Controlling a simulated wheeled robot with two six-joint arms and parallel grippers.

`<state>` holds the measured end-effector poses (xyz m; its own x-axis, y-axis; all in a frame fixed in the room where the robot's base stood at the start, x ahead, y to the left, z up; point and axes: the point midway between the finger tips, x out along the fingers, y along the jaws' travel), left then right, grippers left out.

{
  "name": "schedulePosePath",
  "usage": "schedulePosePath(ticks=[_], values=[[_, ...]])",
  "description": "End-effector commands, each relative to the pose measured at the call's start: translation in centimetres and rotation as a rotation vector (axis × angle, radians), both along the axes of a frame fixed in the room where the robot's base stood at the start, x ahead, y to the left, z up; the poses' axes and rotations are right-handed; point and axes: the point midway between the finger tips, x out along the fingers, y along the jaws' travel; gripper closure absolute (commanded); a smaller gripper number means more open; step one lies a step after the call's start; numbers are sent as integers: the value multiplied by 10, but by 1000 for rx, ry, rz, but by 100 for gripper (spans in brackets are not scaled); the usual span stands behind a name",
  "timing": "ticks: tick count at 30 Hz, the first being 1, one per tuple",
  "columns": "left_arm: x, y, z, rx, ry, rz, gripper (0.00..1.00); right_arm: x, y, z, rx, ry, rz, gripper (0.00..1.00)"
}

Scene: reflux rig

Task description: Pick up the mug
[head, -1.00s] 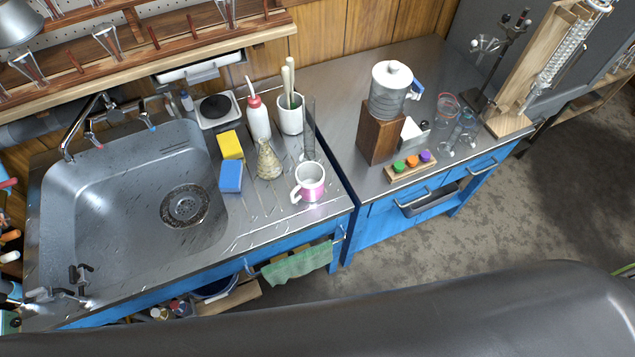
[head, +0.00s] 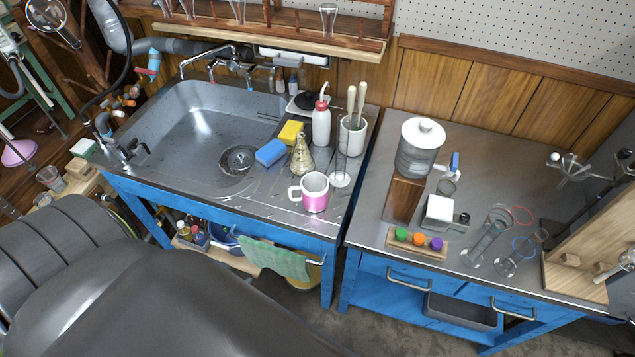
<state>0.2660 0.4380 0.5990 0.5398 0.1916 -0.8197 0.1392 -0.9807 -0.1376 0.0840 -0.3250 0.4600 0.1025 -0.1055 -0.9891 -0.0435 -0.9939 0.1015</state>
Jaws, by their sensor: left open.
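The mug (head: 315,196) is white inside and at the rim, with a pink lower body. It stands upright on the steel drainboard near the front edge, to the right of the sink. Its handle points left, and its open top is visible. No gripper touches it. A large dark part of my own body fills the lower left of the head view. I cannot make out the fingertips of my left or right gripper.
Behind the mug stand an Erlenmeyer flask (head: 302,156), a red-capped bottle (head: 321,123), a white utensil pot (head: 353,135) and a glass cylinder (head: 341,165). A blue sponge (head: 270,152) and yellow sponge (head: 291,132) lie left. A green towel (head: 275,259) hangs below.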

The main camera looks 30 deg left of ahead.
Motion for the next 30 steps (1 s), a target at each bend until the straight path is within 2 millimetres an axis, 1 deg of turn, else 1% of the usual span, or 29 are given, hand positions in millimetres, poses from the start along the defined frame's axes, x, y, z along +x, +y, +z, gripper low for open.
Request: schedulePosePath(ticks=[1, 2, 3, 5, 6, 7, 8, 9, 11, 12, 15, 16, 19, 22, 24, 26, 30], values=[[22, 10, 20, 9, -66, -21, 5, 0, 6, -10, 7, -1, -2, 64], [33, 13, 34, 8, -102, -31, 5, 0, 8, -13, 9, -1, -3, 64], [48, 15, 52, 4, -149, -48, 5, 1, 10, -16, 12, -1, -4, 64], [68, 15, 81, -3, -216, -79, 5, 1, 13, -22, 17, -1, -5, 64], [80, 12, 100, -10, -258, -102, 5, 1, 16, -25, 20, -1, -6, 64], [88, 9, 115, -16, -290, -120, 5, 1, 17, -28, 22, -2, -7, 64], [96, 6, 129, -24, -319, -139, 5, 1, 19, -30, 24, -2, -7, 64], [104, 0, 147, -34, -357, -167, 5, 1, 22, -34, 27, -2, -8, 64], [114, -11, 174, -52, -407, -209, 5, 1, 25, -38, 30, -2, -10, 64], [119, -20, 191, -65, -438, -238, 5, 1, 26, -41, 32, -2, -10, 64], [127, -42, 227, -99, -499, -306, 5, 1, 26, -47, 31, -2, -10, 64], [128, -48, 237, -109, -513, -325, 5, 1, 25, -48, 31, -2, -10, 64], [129, -66, 261, -135, -551, -374, 5, 1, 21, -51, 26, -2, -8, 64], [129, -76, 274, -152, -570, -402, 5, 1, 17, -52, 21, -2, -7, 64], [131, -80, 277, -157, -577, -409, 5, 1, 16, -53, 19, -1, -6, 64], [136, -82, 276, -160, -579, -410, 5, 1, 15, -54, 18, -1, -5, 64], [157, -87, 268, -162, -581, -410, 5, 1, 14, -57, 18, -1, -5, 64]])
